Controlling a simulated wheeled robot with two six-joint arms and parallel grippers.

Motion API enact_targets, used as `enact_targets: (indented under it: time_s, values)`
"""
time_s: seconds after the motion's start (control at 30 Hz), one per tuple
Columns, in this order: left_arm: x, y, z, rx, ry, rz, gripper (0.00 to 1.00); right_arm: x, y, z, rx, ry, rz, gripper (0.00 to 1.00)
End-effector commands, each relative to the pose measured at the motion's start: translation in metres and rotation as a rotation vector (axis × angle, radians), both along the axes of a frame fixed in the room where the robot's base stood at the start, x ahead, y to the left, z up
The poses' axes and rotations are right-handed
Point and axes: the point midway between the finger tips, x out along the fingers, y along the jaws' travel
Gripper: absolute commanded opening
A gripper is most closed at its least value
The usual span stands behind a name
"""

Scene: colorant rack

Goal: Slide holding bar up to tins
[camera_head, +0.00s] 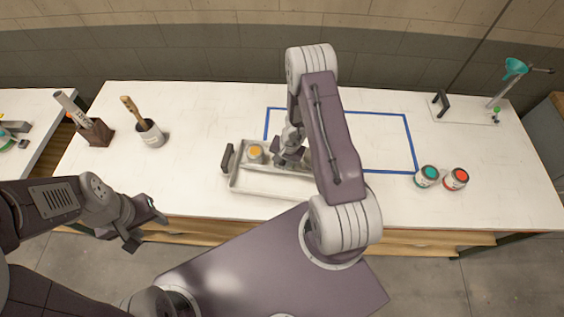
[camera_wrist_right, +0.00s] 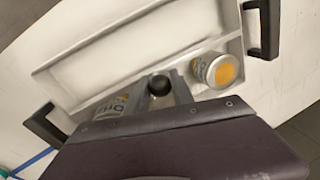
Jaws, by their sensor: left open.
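The grey colorant tray (camera_head: 262,189) stands near the front of the white table. A tin with a yellow-orange lid (camera_head: 256,152) sits at its left end; in the right wrist view it (camera_wrist_right: 217,70) stands in the narrow compartment, and a second tin (camera_wrist_right: 112,107) is partly hidden. Between them a black round knob (camera_wrist_right: 158,85) shows beside a grey piece (camera_wrist_right: 181,88), possibly the holding bar. My right gripper (camera_head: 291,156) is down at the tray; its fingertips are hidden, so its grip is unclear. My left gripper (camera_head: 148,231) is open and empty before the table's front edge.
Black handles (camera_wrist_right: 263,30) stand at the tray's ends. Two tins with teal (camera_head: 430,172) and red (camera_head: 460,175) lids stand at the right. A brush pot (camera_head: 151,134) and a dark holder (camera_head: 97,133) stand at the left. Blue tape (camera_head: 411,140) marks a mostly clear area.

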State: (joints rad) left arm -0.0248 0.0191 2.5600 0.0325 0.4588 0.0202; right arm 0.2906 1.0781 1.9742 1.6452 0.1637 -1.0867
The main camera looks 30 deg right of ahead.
Motion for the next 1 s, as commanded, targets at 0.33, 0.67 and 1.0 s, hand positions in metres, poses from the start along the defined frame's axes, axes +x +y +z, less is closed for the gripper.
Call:
enact_targets:
  time_s: [0.33, 0.67, 1.0]
  values:
    - [0.000, 0.000, 0.000, 0.000, 0.000, 0.000, 0.50, 0.000, 0.000, 0.000, 0.001, -0.001, 0.001, 0.50]
    - [0.000, 0.000, 0.023, 0.000, 0.000, 0.000, 0.50, -0.007, -0.007, 0.061, 0.000, -0.003, 0.002, 0.50]
    - [0.000, 0.000, 0.033, 0.000, 0.000, 0.000, 0.50, -0.013, -0.011, 0.089, 0.001, 0.001, 0.000, 0.50]
